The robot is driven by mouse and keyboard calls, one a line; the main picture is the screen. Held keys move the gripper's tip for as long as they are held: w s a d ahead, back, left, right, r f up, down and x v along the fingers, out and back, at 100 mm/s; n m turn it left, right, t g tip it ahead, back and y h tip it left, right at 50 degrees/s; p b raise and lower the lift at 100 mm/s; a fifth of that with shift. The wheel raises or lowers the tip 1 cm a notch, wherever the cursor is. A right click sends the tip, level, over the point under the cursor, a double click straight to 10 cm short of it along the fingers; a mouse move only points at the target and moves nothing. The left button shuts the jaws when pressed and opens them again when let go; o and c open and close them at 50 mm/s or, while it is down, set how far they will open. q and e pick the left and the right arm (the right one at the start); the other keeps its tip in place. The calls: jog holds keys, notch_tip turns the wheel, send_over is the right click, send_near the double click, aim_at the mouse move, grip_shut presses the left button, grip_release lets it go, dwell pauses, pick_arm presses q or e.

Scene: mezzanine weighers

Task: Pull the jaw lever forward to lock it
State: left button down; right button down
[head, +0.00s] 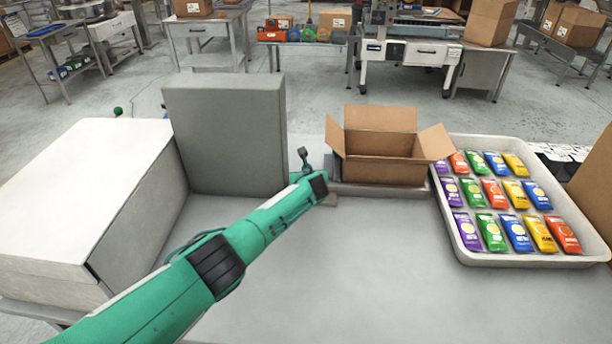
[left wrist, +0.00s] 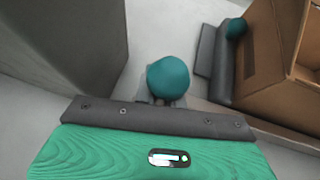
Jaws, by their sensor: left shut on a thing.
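The jaw lever shows as a round teal knob (left wrist: 168,78) in the middle of the left wrist view, just in front of my gripper's palm. My left gripper (left wrist: 166,98) is shut on this knob; its fingers are mostly hidden. In the head view my left arm reaches in from the lower left, and a small dark upright part (head: 304,158) shows at its far end, between the grey block and the open carton. The lever's lower part is hidden. My right gripper is not in view.
A grey block (head: 225,135) stands close left of the gripper, with a white box (head: 80,200) beyond it. An open carton (head: 383,160) sits close right. A tray (head: 455,240) of coloured packets lies farther right. The table's front middle is clear.

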pick_arm(q)
jog(key=shift+s+f, duration=0.25)
jog(key=shift+f, duration=0.3)
jog(key=c, duration=1.5)
grip_release()
jog(key=shift+w, duration=0.1)
jog(key=shift+o, duration=0.2)
jog(key=shift+w, duration=0.2)
jog(key=shift+s+r, duration=0.2)
jog(key=shift+r, duration=0.1)
jog(key=shift+p+v, duration=0.7)
jog(key=shift+v, duration=0.1)
jog(key=v, duration=1.1)
jog(key=shift+s, duration=0.3)
jog(key=shift+d, duration=0.15)
